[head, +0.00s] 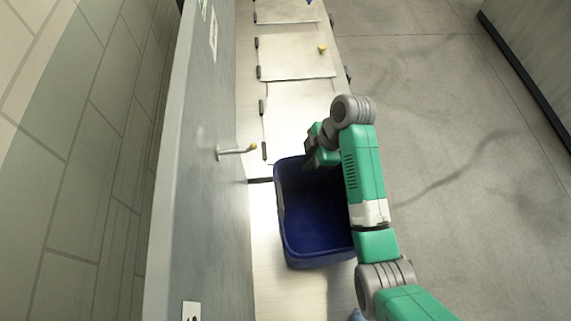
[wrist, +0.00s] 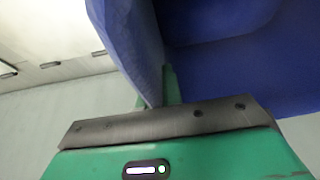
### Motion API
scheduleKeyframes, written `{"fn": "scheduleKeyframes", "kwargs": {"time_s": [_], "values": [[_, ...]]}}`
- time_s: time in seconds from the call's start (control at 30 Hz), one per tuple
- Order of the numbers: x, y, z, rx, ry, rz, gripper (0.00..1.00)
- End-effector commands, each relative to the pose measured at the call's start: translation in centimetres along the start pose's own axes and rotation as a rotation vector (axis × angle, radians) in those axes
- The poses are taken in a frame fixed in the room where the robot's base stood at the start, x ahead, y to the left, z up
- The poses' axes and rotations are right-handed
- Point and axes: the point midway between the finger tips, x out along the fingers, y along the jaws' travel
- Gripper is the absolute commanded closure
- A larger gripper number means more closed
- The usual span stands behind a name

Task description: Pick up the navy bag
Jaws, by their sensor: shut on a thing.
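The navy bag (head: 315,225) is a dark blue, open-topped, bin-shaped holder with rounded corners, on or above the pale bench surface in the head view. Whether its underside touches the surface cannot be told. My gripper (head: 314,165) is at its far end, with my arm crossing over its right side. In the wrist view, the bag's blue wall (wrist: 132,40) runs down between the green fingers of my gripper (wrist: 158,92), which is shut on it. The inside of the bag (wrist: 240,70) fills the right of that view. Part of the bag's right side is hidden by my arm.
Cream panels with dark clips (head: 295,55) lie farther along the bench. A small yellow knob (head: 322,49) shows there. Open grey floor (head: 450,180) lies right.

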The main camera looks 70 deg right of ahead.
Motion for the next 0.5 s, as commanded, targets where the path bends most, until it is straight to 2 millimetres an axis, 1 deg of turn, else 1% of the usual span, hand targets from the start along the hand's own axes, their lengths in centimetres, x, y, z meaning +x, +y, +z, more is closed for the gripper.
{"fn": "scheduleKeyframes", "kwargs": {"time_s": [0.03,0.1,0.2,0.3,0.4,0.5], "values": [[-0.5,0.0,1.8,0.006,0.0,0.003,1.0],[-1.4,-0.2,4.0,0.006,0.0,0.003,1.0],[-2.5,-0.3,6.6,0.004,-0.001,0.003,1.0],[-3.4,-0.5,8.6,0.003,0.0,0.003,1.0],[-4.2,-0.6,9.9,0.003,0.0,0.0,1.0],[-4.5,-0.6,10.6,0.0,0.0,0.0,1.0]]}}
